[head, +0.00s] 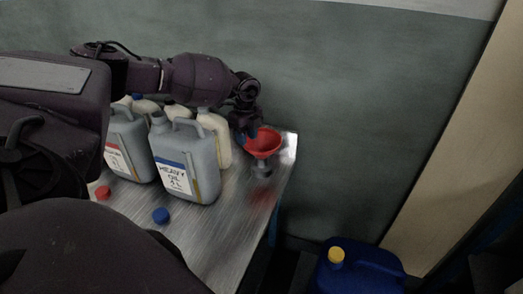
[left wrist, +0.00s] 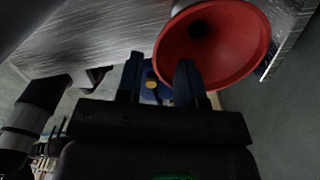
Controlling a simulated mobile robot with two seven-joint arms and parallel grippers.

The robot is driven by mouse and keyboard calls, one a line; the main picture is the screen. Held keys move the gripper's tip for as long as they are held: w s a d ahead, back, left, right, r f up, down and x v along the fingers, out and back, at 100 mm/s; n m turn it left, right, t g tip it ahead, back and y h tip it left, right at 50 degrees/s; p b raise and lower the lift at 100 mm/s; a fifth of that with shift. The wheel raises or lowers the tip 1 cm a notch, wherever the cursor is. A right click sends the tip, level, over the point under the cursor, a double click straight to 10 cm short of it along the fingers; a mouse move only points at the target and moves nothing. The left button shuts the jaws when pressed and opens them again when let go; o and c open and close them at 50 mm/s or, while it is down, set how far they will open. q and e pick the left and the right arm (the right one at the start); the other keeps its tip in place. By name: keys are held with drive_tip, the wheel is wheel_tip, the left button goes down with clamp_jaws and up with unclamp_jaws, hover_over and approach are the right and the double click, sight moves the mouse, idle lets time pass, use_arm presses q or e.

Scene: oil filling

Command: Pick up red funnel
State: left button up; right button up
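The red funnel (head: 265,145) is upright near the table's right end, its wide mouth facing up; a grey part shows beneath it. In the left wrist view the funnel's bowl (left wrist: 232,45) fills the upper right. My left gripper (head: 250,128) is at the funnel's left rim in the head view. In the left wrist view its two dark fingers (left wrist: 159,68) stand apart. The right finger overlaps the funnel's rim in the picture; I cannot tell whether it touches. Nothing shows gripped between the fingers. My right gripper is not in view.
A grey heavy oil jug (head: 203,157) and another grey jug (head: 130,145) stand left of the funnel, with cream bottles (head: 222,140) behind. A red cap (head: 103,193) and a blue cap (head: 161,215) lie on the metal table (head: 225,235). A blue canister (head: 355,272) stands lower, at right.

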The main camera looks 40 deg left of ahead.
use_arm(q)
drive_tip(key=f, duration=0.4)
drive_tip(key=shift+s+d, duration=0.15)
drive_tip(key=shift+d, duration=0.05)
clamp_jaws()
